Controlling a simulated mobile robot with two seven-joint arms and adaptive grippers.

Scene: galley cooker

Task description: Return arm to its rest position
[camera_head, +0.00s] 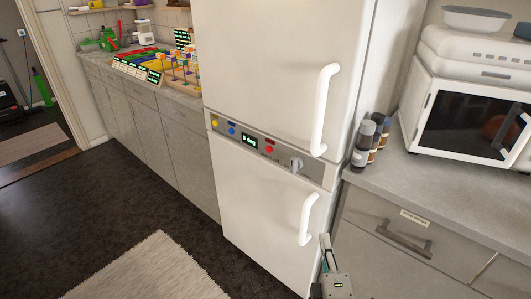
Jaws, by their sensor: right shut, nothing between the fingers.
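My right gripper (326,243) shows at the bottom of the head view, pointing up, with a grey body and dark and pale green parts. It looks shut and empty. In the picture it is just below and right of the lower door handle (307,218) of the white fridge (265,210); I cannot tell whether it touches the fridge. Both fridge doors look closed. My left gripper is out of view.
The fridge's control panel (222,128) has buttons, a display and a knob (296,164). A counter (440,190) at right holds bottles (362,140) and a microwave (470,120). Colourful items crowd the left counter (183,97). A rug (140,272) lies on the open dark floor (90,205).

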